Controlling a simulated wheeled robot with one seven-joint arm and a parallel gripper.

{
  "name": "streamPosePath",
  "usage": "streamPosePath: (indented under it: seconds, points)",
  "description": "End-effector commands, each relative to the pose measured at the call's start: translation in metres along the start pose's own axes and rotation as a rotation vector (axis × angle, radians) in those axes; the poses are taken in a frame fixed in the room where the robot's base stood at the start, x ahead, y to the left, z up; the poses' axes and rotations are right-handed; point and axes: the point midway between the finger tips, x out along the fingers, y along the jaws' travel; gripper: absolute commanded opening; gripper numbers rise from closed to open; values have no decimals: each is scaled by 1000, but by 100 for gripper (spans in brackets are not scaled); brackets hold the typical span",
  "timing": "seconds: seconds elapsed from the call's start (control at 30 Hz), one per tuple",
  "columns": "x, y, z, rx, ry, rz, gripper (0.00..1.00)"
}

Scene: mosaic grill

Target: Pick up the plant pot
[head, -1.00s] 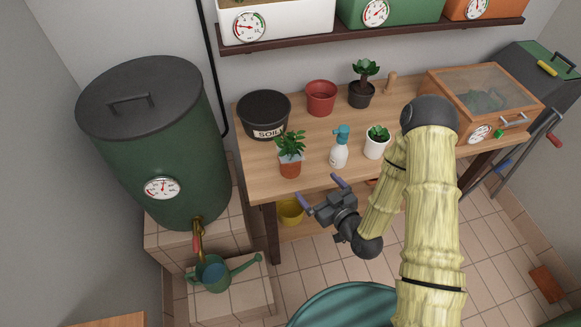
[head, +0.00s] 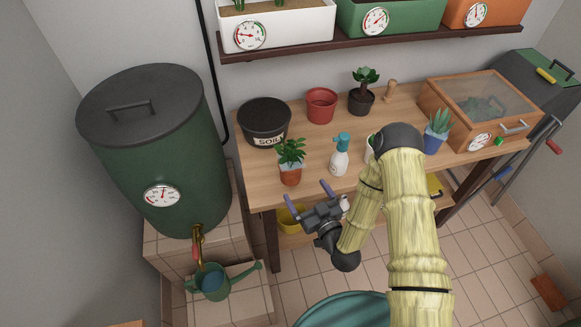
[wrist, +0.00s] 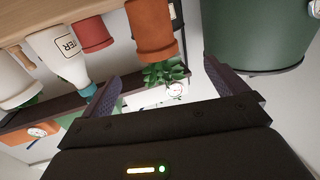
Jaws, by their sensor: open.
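Several potted plants stand on the wooden table. A terracotta pot with a leafy plant (head: 291,175) is at the front left edge. An empty red pot (head: 321,105), a black pot with a succulent (head: 361,103) and a blue pot with a spiky plant (head: 436,137) stand farther back or right. A white pot is mostly hidden behind my arm. My gripper (head: 309,198) is open and empty, in front of the table edge just below the terracotta pot and apart from it. In the wrist view, the terracotta pot (wrist: 151,32) appears upside down beyond the open fingers (wrist: 160,82).
A white spray bottle (head: 339,162) stands right of the terracotta pot, and a black soil bucket (head: 265,122) behind it. A green water barrel (head: 150,150) is at the left. A watering can (head: 210,282) sits below it. A shelf (head: 370,42) with planters hangs above.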

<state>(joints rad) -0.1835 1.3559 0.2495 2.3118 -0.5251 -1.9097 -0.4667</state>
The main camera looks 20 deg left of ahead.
Motion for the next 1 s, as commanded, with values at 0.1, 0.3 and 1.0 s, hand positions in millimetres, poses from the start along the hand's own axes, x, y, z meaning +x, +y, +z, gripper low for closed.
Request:
streamPosePath:
  seconds: [0.1, 0.3, 1.0]
  points:
    - [22, 0, -3, -2, 3, -1, 98]
    - [56, 0, -3, -2, 3, 1, 98]
    - [88, 3, -3, 0, 1, 0, 98]
